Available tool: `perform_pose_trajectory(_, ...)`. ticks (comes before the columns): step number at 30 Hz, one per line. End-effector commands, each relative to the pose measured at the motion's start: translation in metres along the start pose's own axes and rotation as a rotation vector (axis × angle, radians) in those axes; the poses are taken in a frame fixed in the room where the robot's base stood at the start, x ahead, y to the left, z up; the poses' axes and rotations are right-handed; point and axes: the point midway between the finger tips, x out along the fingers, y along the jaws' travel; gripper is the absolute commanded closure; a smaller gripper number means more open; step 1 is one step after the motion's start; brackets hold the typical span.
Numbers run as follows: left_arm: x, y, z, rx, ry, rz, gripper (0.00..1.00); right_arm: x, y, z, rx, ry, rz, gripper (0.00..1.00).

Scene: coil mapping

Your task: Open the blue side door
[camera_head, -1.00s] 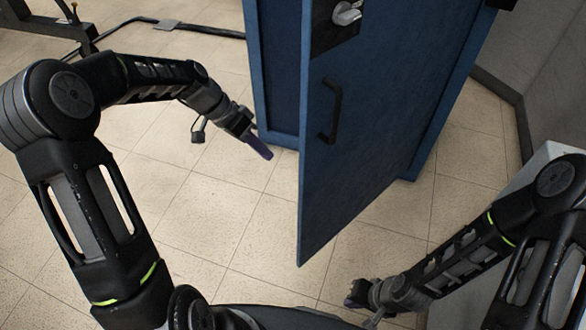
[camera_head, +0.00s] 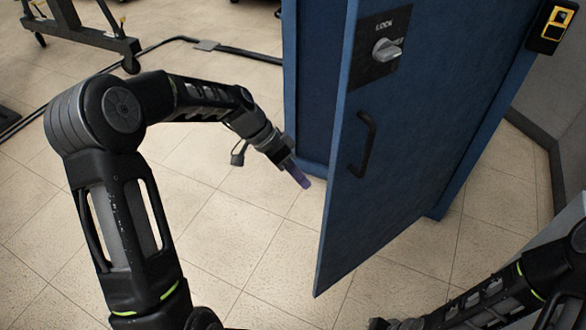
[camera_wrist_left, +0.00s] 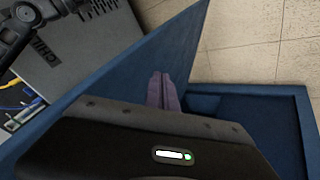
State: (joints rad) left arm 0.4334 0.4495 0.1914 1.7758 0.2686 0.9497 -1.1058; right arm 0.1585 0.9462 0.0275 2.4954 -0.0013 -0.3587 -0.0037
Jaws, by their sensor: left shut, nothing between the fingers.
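The blue side door (camera_head: 400,170) stands ajar, swung out from its blue cabinet (camera_head: 308,90). A black handle (camera_head: 364,145) and a silver lock knob (camera_head: 387,50) are on its outer face. My left gripper (camera_head: 300,178) is shut and empty, left of the door's free edge, by the opening. In the left wrist view its purple fingers (camera_wrist_left: 162,92) are together, with the door panel (camera_wrist_left: 130,75) just beyond them; I cannot tell if they touch it. My right gripper (camera_head: 385,324) is only partly in view at the bottom edge, its fingers not clear.
A yellow-and-black device (camera_head: 556,25) is on the cabinet at the top right, near a grey wall (camera_head: 570,120). A black wheeled frame (camera_head: 75,35) and a floor cable (camera_head: 245,52) lie at the upper left. Tiled floor (camera_head: 230,240) is open left of the door.

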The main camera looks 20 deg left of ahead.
Motion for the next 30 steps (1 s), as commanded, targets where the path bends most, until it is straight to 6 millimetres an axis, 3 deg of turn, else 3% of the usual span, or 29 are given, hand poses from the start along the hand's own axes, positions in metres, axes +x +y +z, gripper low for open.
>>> perform_pose_trajectory(6, 0.046, 0.001, 0.001, 0.0, -0.002, 0.003, 1.0, 0.002, 0.001, 0.0, 0.0, 0.0, 0.0, 1.0)
perform_pose_trajectory(15, 0.061, 0.033, 0.0, 0.0, 0.0, 0.0, 1.0, -0.002, -0.001, 0.0, 0.0, 0.0, 0.0, 1.0)
perform_pose_trajectory(30, 0.064, 0.037, -0.001, -0.002, 0.001, -0.001, 1.0, -0.002, -0.001, 0.0, 0.0, 0.0, 0.0, 1.0)
